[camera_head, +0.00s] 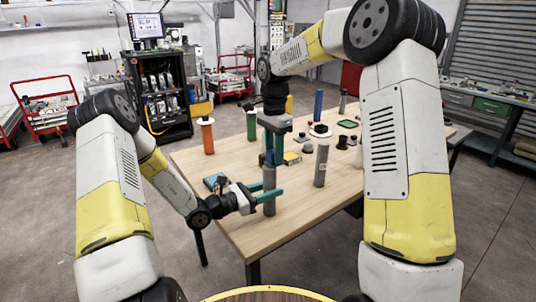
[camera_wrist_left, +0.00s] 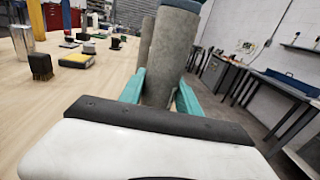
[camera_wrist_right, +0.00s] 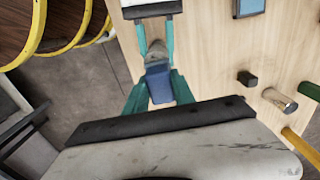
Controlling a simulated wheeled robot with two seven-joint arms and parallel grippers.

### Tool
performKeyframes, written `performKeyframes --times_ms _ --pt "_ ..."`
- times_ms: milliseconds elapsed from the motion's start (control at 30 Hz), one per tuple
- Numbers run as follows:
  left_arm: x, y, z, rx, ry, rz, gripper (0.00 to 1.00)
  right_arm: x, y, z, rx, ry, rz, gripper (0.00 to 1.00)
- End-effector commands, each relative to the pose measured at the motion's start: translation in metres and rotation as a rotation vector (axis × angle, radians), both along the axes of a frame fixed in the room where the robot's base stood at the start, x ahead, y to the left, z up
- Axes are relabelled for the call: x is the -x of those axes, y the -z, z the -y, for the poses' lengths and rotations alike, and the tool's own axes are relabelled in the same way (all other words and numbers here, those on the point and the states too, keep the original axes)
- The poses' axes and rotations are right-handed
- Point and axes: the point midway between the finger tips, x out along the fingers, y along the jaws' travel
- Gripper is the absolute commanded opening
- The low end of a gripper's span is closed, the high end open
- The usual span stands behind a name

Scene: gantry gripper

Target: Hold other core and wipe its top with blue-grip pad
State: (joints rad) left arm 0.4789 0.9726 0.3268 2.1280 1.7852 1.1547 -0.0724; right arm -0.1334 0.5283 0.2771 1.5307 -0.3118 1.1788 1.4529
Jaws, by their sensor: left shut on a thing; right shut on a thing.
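A grey cylindrical core (camera_head: 269,185) stands upright near the table's front left edge. My left gripper (camera_head: 268,195) is shut around its side; the core also fills the middle of the left wrist view (camera_wrist_left: 170,58). My right gripper (camera_head: 270,150) is directly above, pointing down and shut on the blue-grip pad (camera_wrist_right: 158,84). The blue grip sits between its teal fingers, at the core's top. Whether the pad's underside touches the core is hidden. A second grey core (camera_head: 321,165) stands upright, apart, to the right.
An orange cylinder (camera_head: 207,136), a green one (camera_head: 251,124) and a blue one (camera_head: 318,105) stand farther back on the wooden table (camera_head: 290,228). A dark brush (camera_wrist_left: 40,66) and a yellow-sided block (camera_wrist_left: 76,60) lie nearby. The table's front right is clear.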

Motion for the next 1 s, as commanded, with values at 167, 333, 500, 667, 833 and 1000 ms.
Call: performKeyframes --times_ms 167,333,500,667,833,1000 --pt "0.0 0.0 0.0 0.001 0.0 0.0 0.0 -0.003 -0.001 0.003 -0.001 -0.001 0.0 0.0" --pt "0.0 0.0 0.0 0.001 0.0 0.0 0.0 0.006 0.0 -0.007 0.001 -0.002 -0.001 0.0" --pt "0.0 -0.001 0.0 0.001 0.0 0.0 0.0 0.014 0.0 -0.017 0.001 -0.002 -0.001 0.0" --pt "0.0 -0.001 0.0 0.002 0.0 0.001 0.0 0.023 0.001 -0.029 -0.001 -0.002 -0.001 0.0" --pt "0.0 -0.001 0.0 0.002 0.001 0.001 0.0 0.031 -0.002 -0.039 -0.001 0.001 0.0 0.0" --pt "0.0 -0.001 0.0 0.002 0.001 0.001 0.0 0.03 -0.025 -0.038 -0.001 0.0 0.001 0.0"
